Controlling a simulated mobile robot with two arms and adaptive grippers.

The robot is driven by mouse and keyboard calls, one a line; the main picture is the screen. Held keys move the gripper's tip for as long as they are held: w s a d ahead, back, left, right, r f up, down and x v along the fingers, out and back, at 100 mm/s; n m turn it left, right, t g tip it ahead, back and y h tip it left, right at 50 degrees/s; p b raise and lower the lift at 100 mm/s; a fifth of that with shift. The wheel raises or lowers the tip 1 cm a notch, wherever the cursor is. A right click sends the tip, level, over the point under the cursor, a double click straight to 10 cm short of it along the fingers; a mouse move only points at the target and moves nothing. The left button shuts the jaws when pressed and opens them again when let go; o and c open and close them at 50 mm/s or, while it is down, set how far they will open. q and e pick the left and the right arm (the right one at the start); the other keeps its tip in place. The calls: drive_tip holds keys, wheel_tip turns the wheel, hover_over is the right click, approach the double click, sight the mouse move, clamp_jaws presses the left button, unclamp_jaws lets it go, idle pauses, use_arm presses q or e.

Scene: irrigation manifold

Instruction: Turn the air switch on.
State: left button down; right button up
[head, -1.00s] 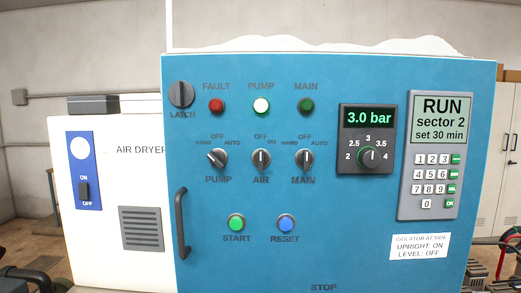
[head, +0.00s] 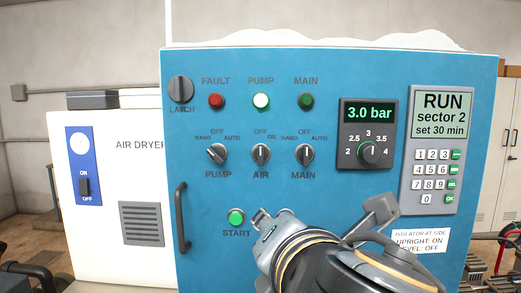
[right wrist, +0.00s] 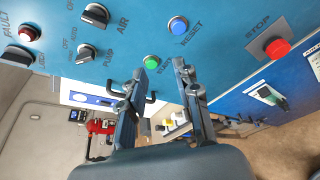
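The AIR switch (head: 261,155), a dark rotary knob with OFF above it and ON to the upper right, sits on the blue panel between the PUMP and MAIN knobs. Its pointer stands upright, at OFF. In the right wrist view the AIR knob (right wrist: 96,15) is at the top left, clear of the fingers. My right gripper (right wrist: 160,72) is open and empty, with its fingers apart and the green START button (right wrist: 151,62) showing between the tips. In the head view my right arm comes in low, below the knobs. My left gripper is not in view.
The PUMP knob (head: 217,154) and MAIN knob (head: 304,154) flank the AIR knob closely. A dark door handle (head: 181,217) protrudes at the panel's left. A red STOP button (right wrist: 277,48) is at right in the wrist view. The white air dryer (head: 110,220) stands left.

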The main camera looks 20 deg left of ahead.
sight(260, 149)
drive_tip(key=s+a+r+n+t+h, duration=0.1)
drive_tip(key=s+r+n+t+h, duration=0.1)
drive_tip(key=s+r+n+t, duration=0.5)
drive_tip(key=w+a+g+p, duration=0.1)
drive_tip(key=w+p, duration=0.1)
drive_tip(key=w, duration=0.2)
drive_tip(key=w+a+r+g+p, duration=0.1)
drive_tip(key=w+p, duration=0.1)
drive_tip(key=w, duration=0.3)
drive_tip(key=w+a+r+g+p, duration=0.1)
drive_tip(key=w+p, duration=0.1)
drive_tip(key=w, duration=0.3)
drive_tip(key=shift+w+a+r+m, duration=0.1)
drive_tip(key=shift+a+r+m, duration=0.05)
drive_tip(key=shift+a+m, duration=0.15)
drive_tip(key=shift+w+a+p, duration=0.2)
drive_tip(key=shift+w+p, duration=0.1)
drive_tip(key=shift+w, duration=0.3)
drive_tip(key=shift+f, duration=0.2)
clamp_jaws()
